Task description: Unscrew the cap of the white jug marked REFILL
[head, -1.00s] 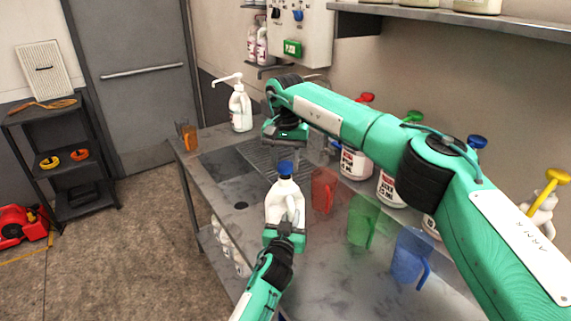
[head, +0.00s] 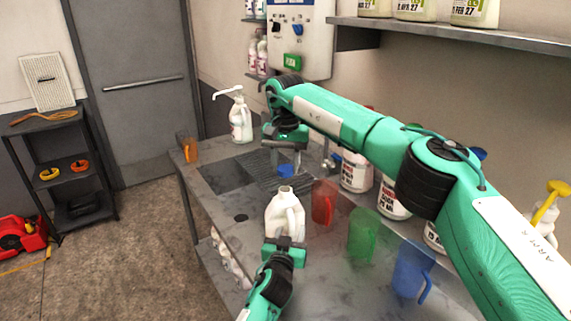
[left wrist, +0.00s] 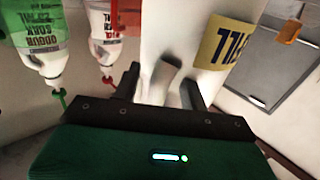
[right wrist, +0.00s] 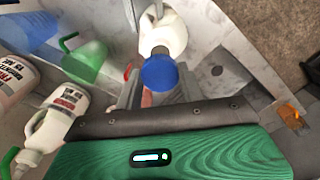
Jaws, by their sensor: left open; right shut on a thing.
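The white jug (head: 284,218) stands on the metal bench with its neck bare and open. Its yellow label, partly reading "ILL", shows in the left wrist view (left wrist: 228,45). My right gripper (head: 286,168) is shut on the blue cap (right wrist: 159,74) and holds it just above the neck, apart from the jug. The cap also shows in the head view (head: 285,171). My left gripper (head: 285,243) is open at the jug's near side. In the left wrist view, its fingers stand on either side of the jug's handle (left wrist: 160,82).
Red (head: 323,203), green (head: 362,236) and blue (head: 408,268) measuring jugs stand to the right on the bench. Labelled white bottles (head: 355,174) line the wall behind my right arm. A white pump bottle (head: 240,120) stands at the far end by the sink.

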